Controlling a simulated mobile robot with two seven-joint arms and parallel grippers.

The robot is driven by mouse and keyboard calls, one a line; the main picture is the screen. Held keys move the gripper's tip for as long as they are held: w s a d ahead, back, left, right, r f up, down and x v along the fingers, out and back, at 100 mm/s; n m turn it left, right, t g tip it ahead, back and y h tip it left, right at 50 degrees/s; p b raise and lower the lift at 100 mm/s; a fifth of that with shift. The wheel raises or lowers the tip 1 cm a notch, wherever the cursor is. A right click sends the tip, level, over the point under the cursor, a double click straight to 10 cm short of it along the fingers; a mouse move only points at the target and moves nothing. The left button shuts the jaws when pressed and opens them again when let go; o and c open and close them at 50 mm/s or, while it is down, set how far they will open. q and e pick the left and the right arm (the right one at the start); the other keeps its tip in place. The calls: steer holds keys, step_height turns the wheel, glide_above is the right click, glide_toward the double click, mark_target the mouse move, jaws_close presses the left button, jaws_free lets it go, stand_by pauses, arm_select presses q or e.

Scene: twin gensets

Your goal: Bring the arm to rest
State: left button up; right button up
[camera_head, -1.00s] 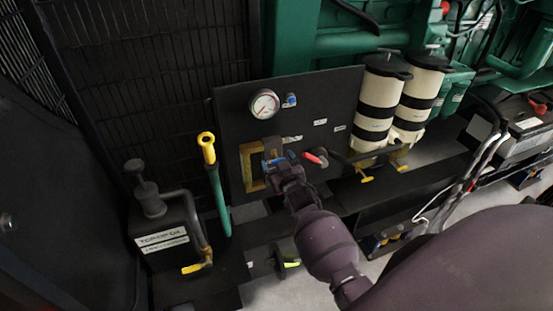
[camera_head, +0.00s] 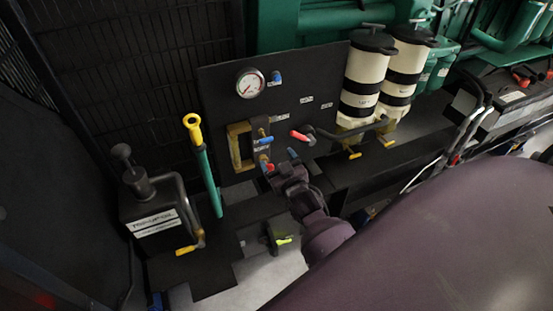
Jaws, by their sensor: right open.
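My right arm comes in from the lower right, and a large purple link of it covers much of that corner. My right gripper (camera_head: 279,167) is open, just in front of the lower part of the black panel (camera_head: 222,91), below a yellow frame (camera_head: 236,146) and small blue-tipped levers (camera_head: 265,141). Nothing shows between its fingers. I cannot tell whether it touches the lowest lever. My left gripper is not in view.
A gauge (camera_head: 250,83) and a red-handled valve (camera_head: 301,136) sit on the panel. Two cream filters (camera_head: 365,78) stand right of it. A green dipstick with yellow loop (camera_head: 207,170) and a black oil can (camera_head: 153,210) stand left. Pale floor (camera_head: 270,272) shows below.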

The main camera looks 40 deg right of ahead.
stand_by(0.3)
steer(key=s+a+f+g+y, duration=0.2)
steer(key=s+a+f+g, duration=0.1)
steer(key=s, duration=0.7)
steer(key=s+a+f+n+g+y, duration=0.1)
steer(key=s+a+f+g, duration=0.2)
steer(key=s, duration=0.7)
step_height(320, 180, down, 4)
steer(key=shift+a+y, duration=0.4)
steer(key=shift+a, duration=0.6)
steer(key=shift+s, duration=0.1)
